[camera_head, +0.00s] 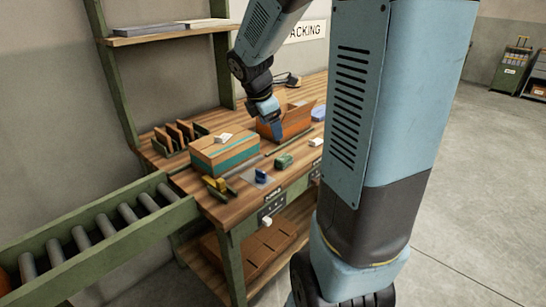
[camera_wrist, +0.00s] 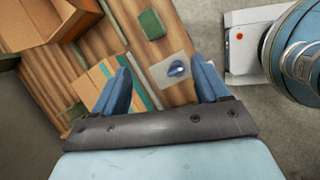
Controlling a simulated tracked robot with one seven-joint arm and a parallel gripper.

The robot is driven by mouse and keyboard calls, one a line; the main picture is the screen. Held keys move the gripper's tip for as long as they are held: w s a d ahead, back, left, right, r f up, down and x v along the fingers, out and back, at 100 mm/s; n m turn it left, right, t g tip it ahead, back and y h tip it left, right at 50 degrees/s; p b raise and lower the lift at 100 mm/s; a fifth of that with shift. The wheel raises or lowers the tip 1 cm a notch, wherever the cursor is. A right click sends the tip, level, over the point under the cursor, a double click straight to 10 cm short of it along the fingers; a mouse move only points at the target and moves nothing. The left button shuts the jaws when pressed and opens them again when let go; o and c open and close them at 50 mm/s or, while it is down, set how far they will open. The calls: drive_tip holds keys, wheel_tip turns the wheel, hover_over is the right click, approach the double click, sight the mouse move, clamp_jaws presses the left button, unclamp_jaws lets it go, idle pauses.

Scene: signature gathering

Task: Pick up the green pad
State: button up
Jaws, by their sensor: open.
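The green pad (camera_head: 284,161) is a small dark green block lying on the wooden workbench (camera_head: 232,209), near its front edge. In the wrist view the green pad (camera_wrist: 151,24) shows whole at the top, beyond the fingertips and between their lines. My gripper (camera_head: 277,131) is above the bench, behind the pad and beside the open orange box.
A taped cardboard box (camera_head: 221,156) stands left of the pad, and an open orange box (camera_head: 296,119) behind it. A yellow item (camera_head: 216,184) and a small white block (camera_head: 316,142) lie nearby. A roller conveyor (camera_head: 104,221) adjoins at left. Bench around the pad is mostly bare.

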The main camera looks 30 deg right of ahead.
drive_tip(key=w+d+f+n, duration=0.2)
drive_tip(key=w+f+n, duration=0.1)
drive_tip(key=f, duration=0.1)
drive_tip(key=n, duration=0.1)
hover_over(283, 156)
drive_tip(key=s+a, duration=0.1)
drive_tip(key=a, duration=0.2)
drive_tip(key=shift+g, duration=0.3)
drive_tip(key=f, duration=0.7)
drive_tip(key=shift+d+f, duration=0.25)
drive_tip(key=shift+h, duration=0.3)
drive_tip(key=shift+x, duration=3.05)
drive_tip(key=shift+d+r, duration=0.1)
drive_tip(key=shift+c, duration=0.3)
drive_tip(key=c, duration=1)
drive_tip(key=shift+w+r, duration=0.1)
